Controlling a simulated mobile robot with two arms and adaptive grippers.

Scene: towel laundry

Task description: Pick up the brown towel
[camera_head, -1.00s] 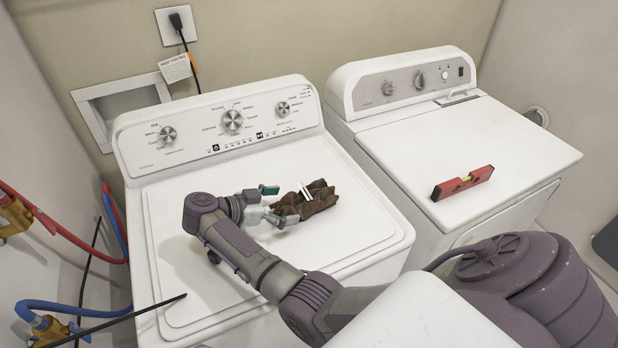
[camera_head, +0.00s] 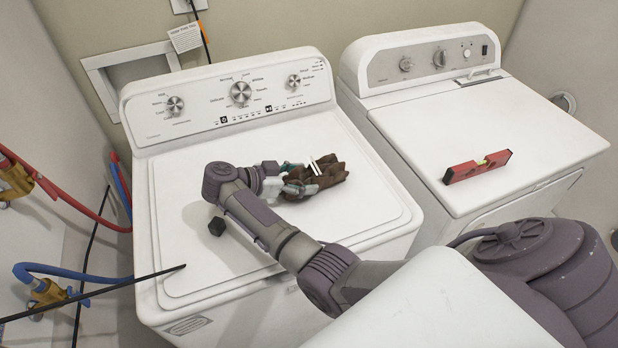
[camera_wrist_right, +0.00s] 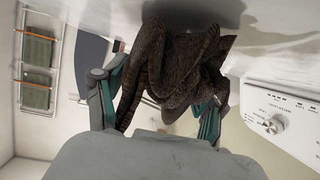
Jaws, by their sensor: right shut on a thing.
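The brown towel (camera_head: 327,176) is a crumpled dark bundle on or just over the white lid of the left machine (camera_head: 185,255); I cannot tell whether it is clear of the lid. My right gripper (camera_head: 292,180) reaches it from the left and is shut on its near side. In the right wrist view the bunched towel (camera_wrist_right: 175,60) fills the space between the teal fingers of my right gripper (camera_wrist_right: 157,95). Its folds hide part of the grip. My left gripper is not in view.
A red level (camera_head: 477,167) lies on the right machine (camera_head: 530,135). A raised control panel (camera_head: 240,95) stands behind the lid. Red and blue hoses (camera_head: 70,275) and a black cable hang at the left.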

